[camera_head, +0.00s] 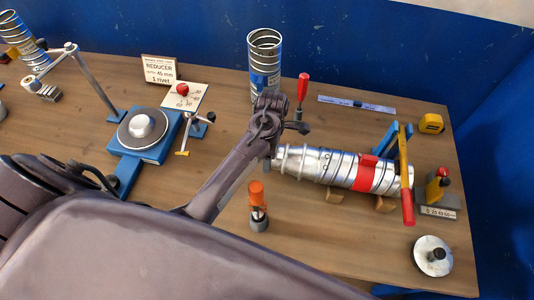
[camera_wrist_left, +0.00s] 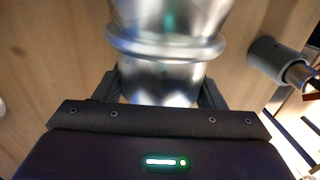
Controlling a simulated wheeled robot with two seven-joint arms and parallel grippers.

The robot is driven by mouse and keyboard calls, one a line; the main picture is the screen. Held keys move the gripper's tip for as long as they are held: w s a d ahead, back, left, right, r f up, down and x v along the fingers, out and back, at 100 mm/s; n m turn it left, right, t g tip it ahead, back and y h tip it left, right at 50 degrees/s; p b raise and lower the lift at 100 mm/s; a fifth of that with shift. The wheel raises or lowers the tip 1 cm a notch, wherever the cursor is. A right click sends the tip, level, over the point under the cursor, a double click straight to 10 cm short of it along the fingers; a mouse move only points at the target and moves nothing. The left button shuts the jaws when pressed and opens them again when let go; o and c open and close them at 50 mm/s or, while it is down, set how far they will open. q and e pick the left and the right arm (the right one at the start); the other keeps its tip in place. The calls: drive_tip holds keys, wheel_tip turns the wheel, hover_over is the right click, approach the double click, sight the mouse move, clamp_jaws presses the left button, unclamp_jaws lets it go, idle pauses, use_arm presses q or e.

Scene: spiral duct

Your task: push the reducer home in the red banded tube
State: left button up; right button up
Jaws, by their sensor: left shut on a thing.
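The red banded tube (camera_head: 340,168) is a shiny spiral duct lying on its side at the right of the table, its red band (camera_head: 365,174) near the right end. The reducer (camera_head: 290,158) is a narrower silver piece at the tube's left end, in line with it. How deep it sits cannot be told. My left gripper (camera_wrist_left: 158,92) is shut on the reducer's narrow end, below its raised bead (camera_wrist_left: 165,45). In the head view my arm hides most of this gripper. My right gripper is not in view.
A clamp with a yellow lever (camera_head: 404,165) crosses the tube's right part. An orange-handled tool (camera_head: 258,195) stands in front of my left gripper. A red-handled tool (camera_head: 302,90) and an upright duct (camera_head: 264,60) stand behind. A round metal disc (camera_head: 433,256) lies front right.

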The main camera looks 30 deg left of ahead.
sight(283, 150)
use_arm(q)
drive_tip(key=shift+w+d, duration=0.25)
drive_tip(key=shift+d, duration=0.55)
drive_tip(key=shift+w+d, duration=0.25)
drive_tip(key=shift+d, duration=0.75)
drive_tip(key=o, duration=1.6)
drive_tip(key=shift+c, duration=0.2)
drive_tip(key=shift+r, duration=0.3)
drive_tip(key=r, duration=0.1)
drive_tip(key=r+b, duration=0.1)
drive_tip(key=r, duration=0.2)
drive_tip(key=shift+w+a, duration=0.1)
drive_tip(key=shift+w, duration=0.25)
drive_tip(key=shift+w+r+p, duration=0.1)
drive_tip(key=shift+r+p, duration=0.35)
drive_tip(key=shift+r, duration=1.2)
